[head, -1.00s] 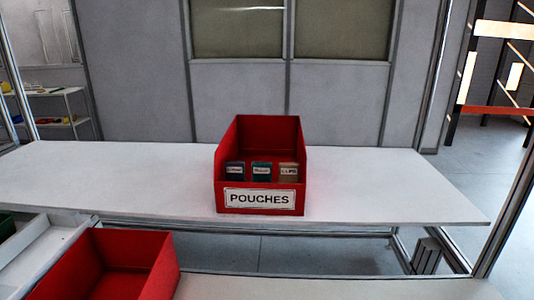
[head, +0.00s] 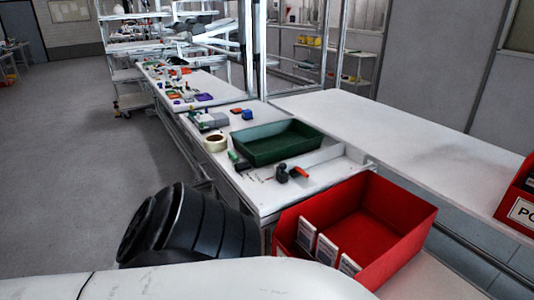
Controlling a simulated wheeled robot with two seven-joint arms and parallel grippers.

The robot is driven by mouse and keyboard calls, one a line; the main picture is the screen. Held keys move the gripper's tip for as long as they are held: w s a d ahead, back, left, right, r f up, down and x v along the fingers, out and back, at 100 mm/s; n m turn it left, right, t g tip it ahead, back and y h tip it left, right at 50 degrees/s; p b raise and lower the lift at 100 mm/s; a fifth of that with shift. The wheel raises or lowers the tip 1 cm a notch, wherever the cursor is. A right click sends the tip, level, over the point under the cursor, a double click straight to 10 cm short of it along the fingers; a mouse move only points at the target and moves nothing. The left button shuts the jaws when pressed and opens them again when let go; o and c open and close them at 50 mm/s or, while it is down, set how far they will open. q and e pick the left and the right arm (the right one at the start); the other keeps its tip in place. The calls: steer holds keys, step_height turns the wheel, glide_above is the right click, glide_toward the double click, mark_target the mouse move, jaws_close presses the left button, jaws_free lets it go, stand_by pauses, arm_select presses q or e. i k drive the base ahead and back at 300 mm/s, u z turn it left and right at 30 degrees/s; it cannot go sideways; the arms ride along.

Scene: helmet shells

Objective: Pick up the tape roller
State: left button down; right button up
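I cannot tell for sure which item is the tape roller. A cream-coloured roll (head: 215,143) lies on the white workbench, left of the green tray. A small black tool with an orange part (head: 299,172) lies in front of the tray, and a green and black item (head: 237,160) lies at its left corner. All are small in the head view. Neither gripper is in view. A white and black link of my own arm fills the bottom left, well in front of these items.
A green tray (head: 247,149) sits on the bench. A red bin (head: 406,231) with white-labelled packs stands nearer. The red pouches box (head: 517,222) is at the right edge. A long white table (head: 400,135) is bare. Grey floor (head: 75,150) is open at left.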

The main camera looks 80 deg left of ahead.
mark_target(243, 166)
steer(key=z, duration=1.35)
steer(key=i, duration=0.7)
steer(key=u, duration=4.45)
steer(key=i, duration=0.5)
steer(key=u, duration=0.5)
steer(key=k, duration=1.2)
steer(key=u, duration=0.95)
steer(key=i, duration=1.35)
steer(key=z, duration=0.4)
steer(key=i, duration=1.6)
steer(key=z, duration=1.25)
